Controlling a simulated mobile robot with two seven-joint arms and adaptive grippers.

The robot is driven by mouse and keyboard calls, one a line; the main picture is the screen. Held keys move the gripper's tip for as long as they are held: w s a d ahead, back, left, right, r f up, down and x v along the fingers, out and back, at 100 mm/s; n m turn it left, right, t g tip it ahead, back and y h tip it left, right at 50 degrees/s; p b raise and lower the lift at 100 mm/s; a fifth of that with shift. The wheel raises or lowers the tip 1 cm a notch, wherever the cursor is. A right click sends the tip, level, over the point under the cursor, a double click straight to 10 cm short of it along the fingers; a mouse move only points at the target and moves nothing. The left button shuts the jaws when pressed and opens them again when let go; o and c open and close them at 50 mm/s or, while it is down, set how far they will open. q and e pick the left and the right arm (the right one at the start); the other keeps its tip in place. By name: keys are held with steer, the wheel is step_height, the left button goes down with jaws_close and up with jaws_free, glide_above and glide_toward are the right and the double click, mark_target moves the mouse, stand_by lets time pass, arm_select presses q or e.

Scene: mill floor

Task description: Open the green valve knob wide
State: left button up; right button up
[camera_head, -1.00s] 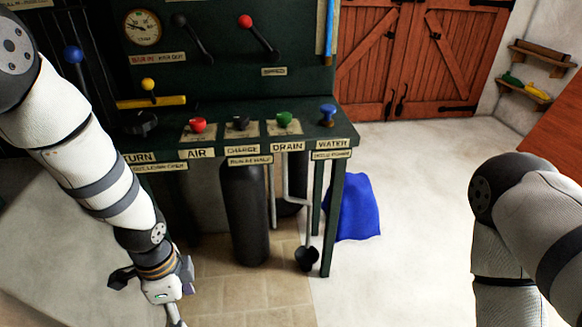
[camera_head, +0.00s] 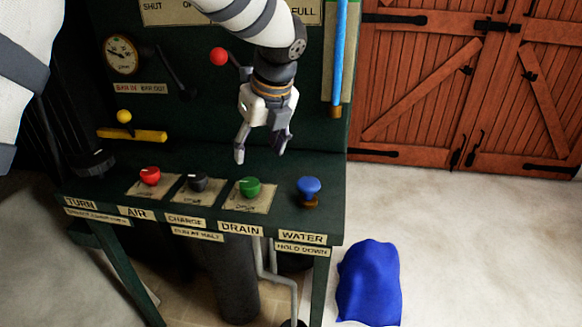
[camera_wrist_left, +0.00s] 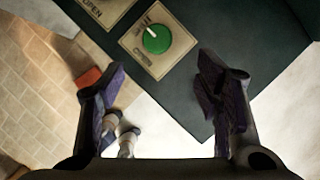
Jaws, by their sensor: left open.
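The green valve knob (camera_head: 249,187) sits on a tan plate on the dark green bench, above the DRAIN label. My left gripper (camera_head: 262,157) hangs fingers-down above and a little behind the knob, open and empty. In the left wrist view the green knob (camera_wrist_left: 156,40) shows with a white pointer mark on its plate, beyond the two spread fingers (camera_wrist_left: 165,100) and apart from them. My right gripper is not in view.
A black knob (camera_head: 198,182) and a red knob (camera_head: 150,176) sit to the left, a blue knob (camera_head: 308,188) to the right. A red-tipped lever (camera_head: 219,57) and a blue rod (camera_head: 340,60) are on the back panel. A blue cloth-like heap (camera_head: 369,284) lies on the floor.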

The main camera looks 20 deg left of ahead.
mark_target(250, 183)
arm_select(q)
steer(key=x, duration=0.7)
steer(key=b+x, duration=0.1)
steer(key=x, duration=0.3)
steer(key=shift+a+f, duration=0.25)
steer(key=shift+a, duration=0.1)
steer(key=c, duration=1.1)
steer(key=shift+c, duration=0.2)
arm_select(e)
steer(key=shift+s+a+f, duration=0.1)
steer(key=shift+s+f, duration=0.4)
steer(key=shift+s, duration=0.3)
